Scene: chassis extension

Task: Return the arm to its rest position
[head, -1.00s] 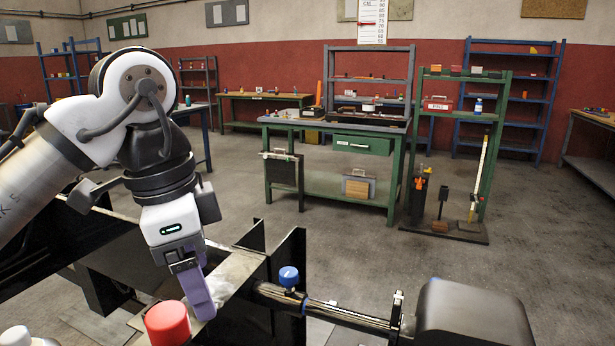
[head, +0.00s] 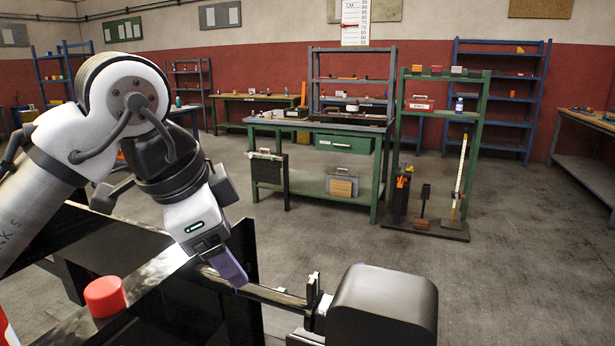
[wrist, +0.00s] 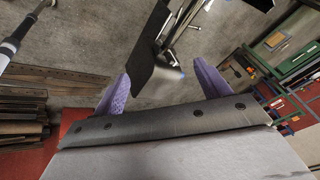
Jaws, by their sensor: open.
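My gripper (head: 232,274) is at the end of my arm at the left of the head view, pointing down, with purple fingers. It is in front of the black metal frame and the metal rod in the picture; whether it touches them I cannot tell. In the wrist view my gripper (wrist: 160,88) has its two purple fingers wide apart, with nothing held between them. Part of a dark metal piece (wrist: 150,55) shows beyond the fingers.
A red cap (head: 105,296) is on the black frame (head: 165,285) at lower left. A rod (head: 270,294) runs to a dark rounded housing (head: 385,303). A green workbench (head: 320,187) and green shelf stand (head: 440,150) are farther back. The floor at right is clear.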

